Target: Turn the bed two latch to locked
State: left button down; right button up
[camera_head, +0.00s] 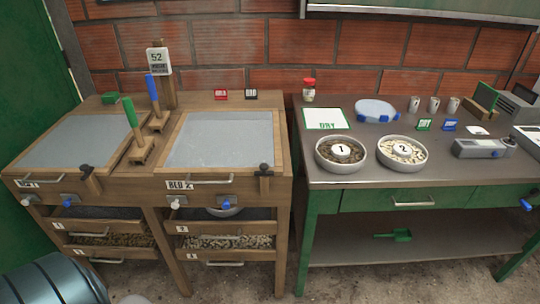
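Bed two (222,140) is the right one of two wooden beds on the left bench, with a grey panel on top. Its front carries a "BED 2" label (180,185) and a metal bar handle (213,181). A small dark latch (264,170) sits at the right end of its front edge. It is too small to tell whether the latch is locked. Neither of my grippers is in view.
Bed one (70,142) has a similar dark latch (87,172). Two brushes, green-handled (132,118) and blue-handled (153,92), stand between the beds. A dark teal drum (55,280) is at lower left.

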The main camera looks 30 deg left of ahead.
aim_at(264, 166)
jog(key=u, duration=1.05)
